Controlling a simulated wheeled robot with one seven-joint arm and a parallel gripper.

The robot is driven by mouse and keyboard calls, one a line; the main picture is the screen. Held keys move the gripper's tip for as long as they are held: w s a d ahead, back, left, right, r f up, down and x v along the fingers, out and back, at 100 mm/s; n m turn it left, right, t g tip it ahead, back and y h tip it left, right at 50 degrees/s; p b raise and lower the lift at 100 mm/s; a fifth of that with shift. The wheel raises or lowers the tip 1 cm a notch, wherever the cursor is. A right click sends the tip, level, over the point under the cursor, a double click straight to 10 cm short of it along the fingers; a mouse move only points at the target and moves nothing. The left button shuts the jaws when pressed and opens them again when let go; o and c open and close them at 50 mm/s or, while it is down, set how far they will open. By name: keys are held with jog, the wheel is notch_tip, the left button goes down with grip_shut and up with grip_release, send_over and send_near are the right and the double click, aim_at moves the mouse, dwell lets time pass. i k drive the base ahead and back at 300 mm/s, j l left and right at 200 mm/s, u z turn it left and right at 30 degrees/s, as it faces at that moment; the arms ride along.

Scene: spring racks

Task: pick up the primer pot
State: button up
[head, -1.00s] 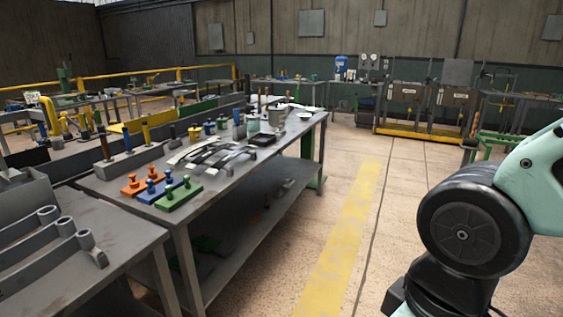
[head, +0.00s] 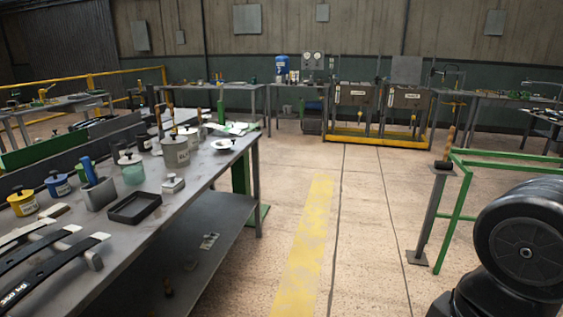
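Several lidded pots stand upright on the grey metal bench (head: 205,190) at left. They are a yellow pot (head: 22,204), a blue pot (head: 58,186), a pale green pot (head: 132,174) and a larger grey pot (head: 176,153) with a pale label. Smaller dark pots with pale lids stand behind the grey one. The labels are too small to read, so I cannot tell which is the primer pot. My gripper is not in view; only a dark joint of my arm shows at lower right.
A black tray (head: 134,207), a grey holder with blue handles (head: 98,193) and flat spring leaves (head: 45,262) share the bench. A green frame (head: 455,205) and a grey post (head: 428,215) stand at right. The floor around the yellow stripe (head: 308,240) is clear.

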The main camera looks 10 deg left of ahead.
aim_at(118, 147)
jog(key=i+u, duration=0.1)
jog(key=i, duration=0.5)
jog(key=i+l+u, duration=0.1)
jog(key=i, duration=0.55)
jog(key=i+l, duration=0.15)
jog(key=i, duration=0.45)
jog(key=i+j+u, duration=0.1)
jog(key=i+u, duration=0.15)
jog(key=u, duration=0.2)
jog(key=i+u, duration=0.4)
jog(key=i+l+u, duration=0.15)
jog(key=u, duration=0.3)
jog(key=i+l+u, duration=0.2)
jog(key=u, duration=0.25)
jog(key=i+u, duration=0.45)
jog(key=i+l+u, duration=0.25)
jog(key=i+u, duration=0.15)
jog(key=i, duration=0.15)
